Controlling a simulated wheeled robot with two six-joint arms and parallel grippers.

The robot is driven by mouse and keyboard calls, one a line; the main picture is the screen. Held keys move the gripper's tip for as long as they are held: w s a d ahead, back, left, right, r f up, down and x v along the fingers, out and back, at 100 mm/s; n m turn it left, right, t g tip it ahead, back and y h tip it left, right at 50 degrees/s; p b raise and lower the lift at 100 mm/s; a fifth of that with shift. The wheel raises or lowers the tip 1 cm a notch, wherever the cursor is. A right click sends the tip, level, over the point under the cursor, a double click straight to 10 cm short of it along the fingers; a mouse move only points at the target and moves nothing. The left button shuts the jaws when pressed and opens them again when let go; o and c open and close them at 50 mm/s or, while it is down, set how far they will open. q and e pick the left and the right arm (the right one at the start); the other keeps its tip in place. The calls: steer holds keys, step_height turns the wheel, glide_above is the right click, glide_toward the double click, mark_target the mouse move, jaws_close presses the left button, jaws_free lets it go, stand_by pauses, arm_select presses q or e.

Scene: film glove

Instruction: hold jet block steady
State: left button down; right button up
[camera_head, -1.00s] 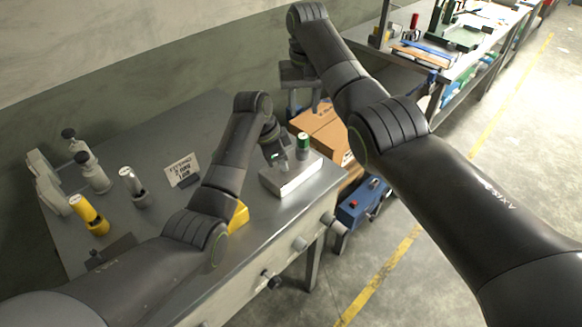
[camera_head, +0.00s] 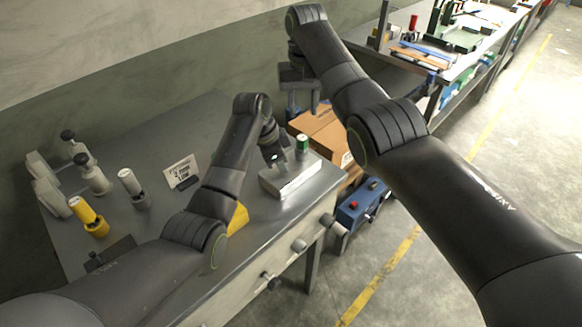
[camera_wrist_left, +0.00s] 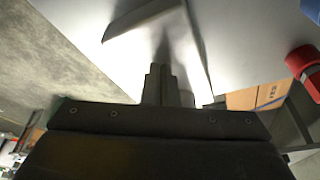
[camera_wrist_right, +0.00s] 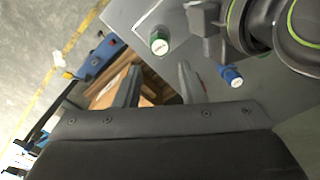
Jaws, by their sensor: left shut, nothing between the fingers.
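A pale metal block (camera_head: 303,184), which I take for the jet block, lies near the table's right end. It also shows in the right wrist view (camera_wrist_right: 150,17). A green-capped cylinder (camera_head: 302,146) stands at its far side. My left gripper (camera_head: 279,168) is low over the block, with its tips at or just above its top; contact is unclear. In the left wrist view its fingers (camera_wrist_left: 166,85) are together and empty, over a pale surface. My right gripper (camera_head: 303,108) is raised beyond the block. Its fingers (camera_wrist_right: 158,85) are apart and empty.
The grey table (camera_head: 160,235) holds a yellow cylinder (camera_head: 88,216), several grey fittings and a card (camera_head: 181,172). A cardboard box (camera_head: 322,128) and a blue case (camera_head: 360,198) are beyond the table's right end. A red-capped piece (camera_wrist_left: 302,62) is beside my left gripper.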

mark_target(303, 138)
steer(key=shift+o, duration=0.4)
steer(key=shift+o, duration=1.5)
steer(key=shift+m, duration=0.3)
steer(key=d+m+y, duration=0.4)
steer(key=m+y, duration=0.1)
steer(key=m, duration=1.6)
steer(key=shift+t+h, duration=0.3)
steer(key=shift+t, duration=0.2)
steer(key=x, duration=0.7)
steer(key=s+x, duration=0.1)
steer(key=x, duration=0.3)
steer(key=shift+d, duration=0.15)
steer(key=c, duration=1.1)
